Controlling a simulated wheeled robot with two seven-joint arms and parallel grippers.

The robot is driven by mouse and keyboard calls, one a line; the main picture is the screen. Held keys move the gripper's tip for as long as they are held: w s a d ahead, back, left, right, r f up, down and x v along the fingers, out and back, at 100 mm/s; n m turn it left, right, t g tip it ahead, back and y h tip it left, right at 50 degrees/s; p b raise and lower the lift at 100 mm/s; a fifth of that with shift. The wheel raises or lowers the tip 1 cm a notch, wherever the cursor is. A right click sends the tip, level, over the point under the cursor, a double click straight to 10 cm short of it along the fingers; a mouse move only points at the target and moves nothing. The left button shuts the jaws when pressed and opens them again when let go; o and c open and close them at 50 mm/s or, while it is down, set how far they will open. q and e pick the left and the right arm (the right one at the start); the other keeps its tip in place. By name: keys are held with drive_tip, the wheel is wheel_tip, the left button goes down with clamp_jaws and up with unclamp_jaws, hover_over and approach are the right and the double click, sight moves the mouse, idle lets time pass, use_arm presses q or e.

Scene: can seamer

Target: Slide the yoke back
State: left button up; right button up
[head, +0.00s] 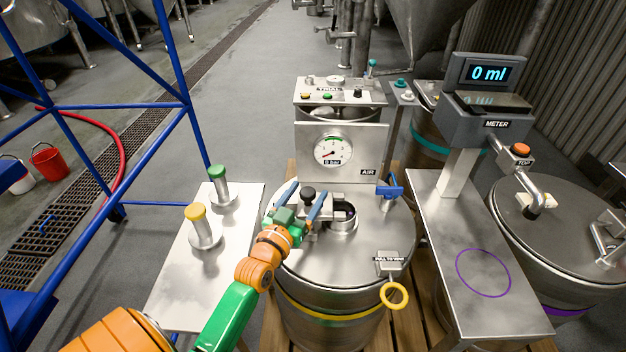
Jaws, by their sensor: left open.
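The yoke (324,200) is a grey metal piece on the lid of the middle drum (348,251), beside a short round neck (344,218). A black knob (308,193) stands up on its left part. My left gripper (307,205) is at the yoke, with its two blue-grey fingers on either side of the knob. It is open; whether a finger touches the knob I cannot tell. My green and orange left arm comes in from the lower left and hides part of the lid's left side. My right gripper is not in view.
A gauge panel (360,153) stands behind the neck. A blue valve handle (389,191) is right of it, and a yellow ring (394,295) hangs at the drum's front. Side tables stand left (176,290) and right (510,318), the left one with yellow- and green-topped posts.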

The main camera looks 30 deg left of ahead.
sight(311, 188)
use_arm(q)
drive_tip(key=w, duration=0.4)
drive_tip(key=shift+a+f, duration=0.1)
drive_tip(key=shift+a, duration=0.2)
drive_tip(key=shift+c, duration=1.1)
clamp_jaws()
